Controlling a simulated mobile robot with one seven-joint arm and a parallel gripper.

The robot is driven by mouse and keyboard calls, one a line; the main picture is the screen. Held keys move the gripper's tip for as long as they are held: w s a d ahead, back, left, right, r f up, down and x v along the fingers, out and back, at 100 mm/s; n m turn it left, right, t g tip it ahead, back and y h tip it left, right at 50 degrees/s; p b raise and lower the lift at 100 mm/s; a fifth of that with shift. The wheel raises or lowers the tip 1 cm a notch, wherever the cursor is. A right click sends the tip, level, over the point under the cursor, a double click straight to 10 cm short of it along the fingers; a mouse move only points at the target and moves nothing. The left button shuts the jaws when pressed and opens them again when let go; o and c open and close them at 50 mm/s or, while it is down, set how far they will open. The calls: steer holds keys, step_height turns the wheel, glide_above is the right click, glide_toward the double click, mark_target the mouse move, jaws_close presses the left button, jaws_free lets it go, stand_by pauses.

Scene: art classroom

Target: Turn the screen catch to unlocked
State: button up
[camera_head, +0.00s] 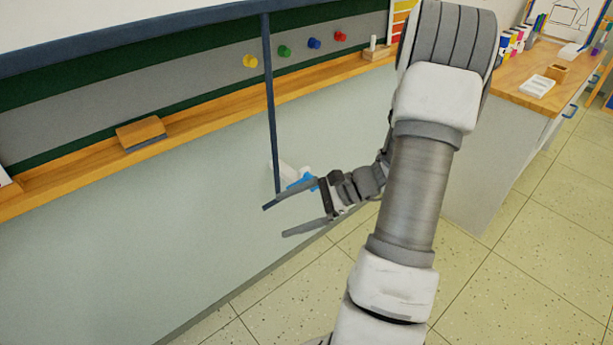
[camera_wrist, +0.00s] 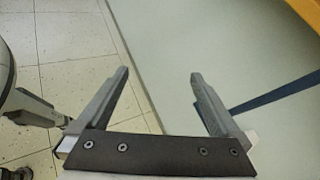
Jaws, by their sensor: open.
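A long dark blue bar (camera_head: 270,110) hangs from the dark blue lower edge of the white screen (camera_head: 150,15) in the head view, with a short bent foot at its bottom. The bar also shows in the wrist view (camera_wrist: 275,97), passing behind the right finger. My gripper (camera_head: 278,218) is open and empty, its upper finger close to the bar's foot; I cannot tell whether they touch. A small white and bright blue part (camera_head: 303,181) shows behind the gripper, partly hidden. I cannot tell which part is the catch or how it is set.
A wooden ledge (camera_head: 80,180) runs along the board and holds an eraser (camera_head: 141,132). Coloured magnets (camera_head: 250,61) sit above it. A wooden-topped counter (camera_head: 515,70) with art supplies stands at right. The pale wall below the ledge and the tiled floor (camera_head: 530,240) are clear.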

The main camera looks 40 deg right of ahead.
steer(key=s+d+f+m+t+h, duration=0.3)
steer(key=d+f+m+t+h, duration=0.25)
steer(key=d+m, duration=0.35)
steer(key=s+d+f+m+t+h, duration=0.2)
steer(key=d+f+m+t+h, duration=0.2)
steer(key=d+f+m+t, duration=0.45)
steer(key=w+r+g+b, duration=0.1)
steer(key=w, duration=0.4)
steer(key=w+r+n+g+b, duration=0.1)
steer(key=w, duration=0.5)
steer(key=w+r+g, duration=0.1)
steer(key=w, duration=0.5)
steer(key=shift+d+n+b, duration=0.15)
steer(key=shift+n+b, duration=0.1)
steer(key=shift+b, duration=0.15)
jaws_close()
